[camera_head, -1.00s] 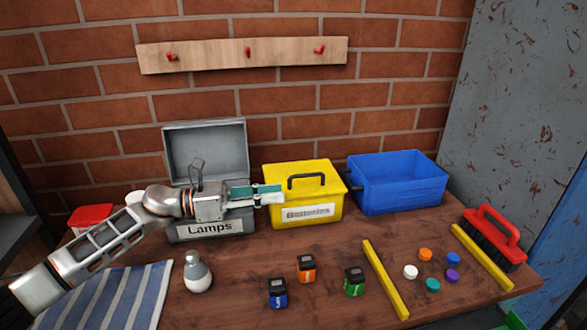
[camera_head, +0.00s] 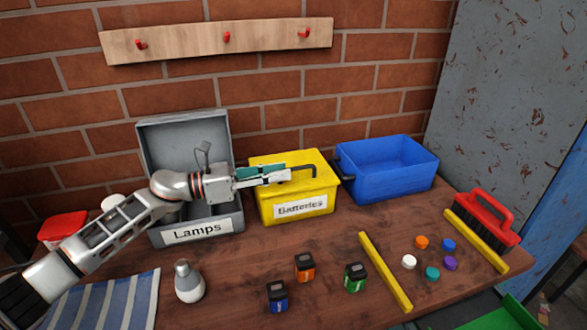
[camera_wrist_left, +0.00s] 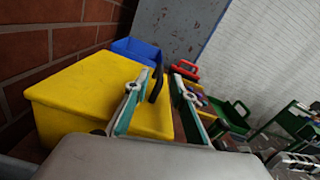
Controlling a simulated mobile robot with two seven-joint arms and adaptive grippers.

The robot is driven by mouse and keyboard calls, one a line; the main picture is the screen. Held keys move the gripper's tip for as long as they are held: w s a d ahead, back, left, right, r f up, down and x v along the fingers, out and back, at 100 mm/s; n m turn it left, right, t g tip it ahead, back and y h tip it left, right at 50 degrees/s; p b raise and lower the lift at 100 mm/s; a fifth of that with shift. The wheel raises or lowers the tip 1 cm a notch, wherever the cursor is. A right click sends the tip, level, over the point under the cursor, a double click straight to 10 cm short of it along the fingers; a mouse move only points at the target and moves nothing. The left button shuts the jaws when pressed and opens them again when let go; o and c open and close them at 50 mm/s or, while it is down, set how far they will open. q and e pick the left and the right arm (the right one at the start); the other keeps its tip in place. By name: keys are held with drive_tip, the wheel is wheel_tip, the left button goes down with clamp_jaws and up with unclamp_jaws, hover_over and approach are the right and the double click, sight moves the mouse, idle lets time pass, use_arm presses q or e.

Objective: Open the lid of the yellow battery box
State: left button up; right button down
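The yellow battery box (camera_head: 318,200) stands on the table against the brick wall, labelled "Batteries", with its lid shut. A dark handle (camera_head: 304,168) is on its lid. My left gripper (camera_head: 286,173) reaches over the lid from the left and covers part of the handle. In the left wrist view the yellow lid (camera_wrist_left: 85,85) fills the left side. The gripper's two fingers (camera_wrist_left: 160,78) are apart, and the handle (camera_wrist_left: 156,87) shows between them, close to the left finger. I cannot tell whether they touch. My right gripper is not in view.
An open grey "Lamps" box (camera_head: 183,140) stands left, behind my left arm. A blue bin (camera_head: 395,180) stands right of the yellow box. In front lie a bulb (camera_head: 189,282), several small batteries (camera_head: 304,267), yellow strips (camera_head: 385,270), coloured caps and a red brush (camera_head: 487,215).

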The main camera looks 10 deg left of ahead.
sight(294, 169)
use_arm(q)
drive_tip(key=shift+x, duration=2.25)
clamp_jaws()
